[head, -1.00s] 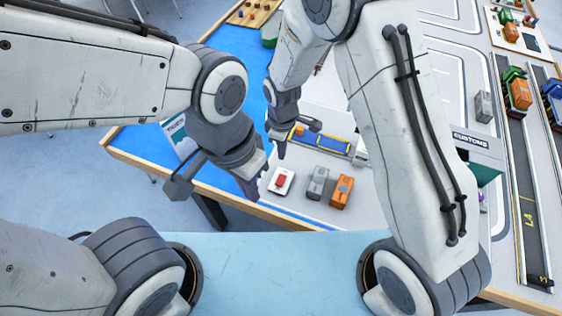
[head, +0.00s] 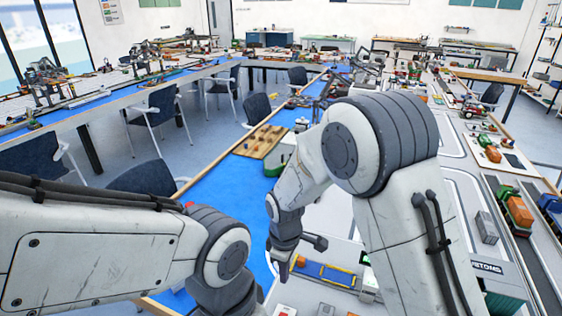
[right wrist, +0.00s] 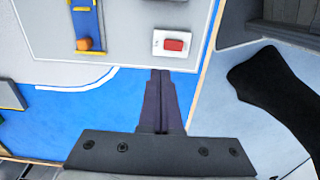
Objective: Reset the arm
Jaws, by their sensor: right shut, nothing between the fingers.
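My right gripper (head: 284,270) hangs at the left side of the right work table in the head view. Its fingers are shut and empty. In the right wrist view, the shut fingers (right wrist: 162,105) point at the table top, just below a white block with a red top (right wrist: 172,44), with a gap between in the picture. My left arm comes in from the left in the head view; its wrist reaches the bottom edge and its fingers are cut off.
A blue and yellow tray (head: 335,274) lies beside the right gripper; an orange ball (right wrist: 84,44) shows on it in the wrist view. A wooden pegged board (head: 262,142) lies farther back. Chairs (head: 160,112) stand in the aisle at the left.

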